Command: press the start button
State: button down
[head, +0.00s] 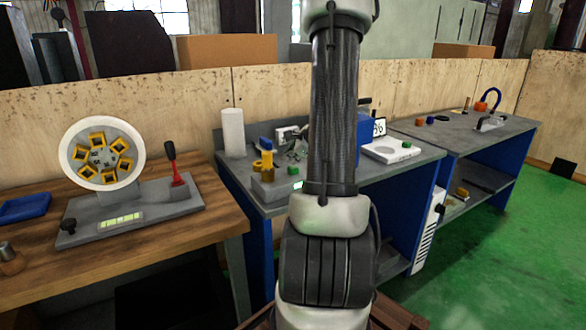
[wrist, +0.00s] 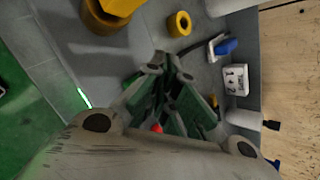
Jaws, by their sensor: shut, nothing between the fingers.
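My gripper (wrist: 166,66) is shut and empty in the wrist view, its two fingers together above a grey surface. A small red spot (wrist: 157,128) shows between the finger linkages near the gripper's base; I cannot tell whether it is a button. I cannot make out a clear start button in either view. The grey machine base (head: 268,192) with a small lit green display (head: 297,185) stands on the middle bench in the head view. The green display also shows in the wrist view (wrist: 83,97), left of my gripper. My arm hides part of the machine in the head view.
A yellow cylinder (wrist: 105,14) and a yellow ring (wrist: 180,24) lie beyond the fingertips. A blue-handled item (wrist: 226,46) and a white box (wrist: 236,78) are to the right. A wooden bench (head: 170,238) with a disc fixture (head: 68,153) is at left. A plywood wall (head: 190,105) runs behind.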

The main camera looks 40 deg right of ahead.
jog(key=shift+r, duration=0.25)
jog(key=shift+r, duration=2.5)
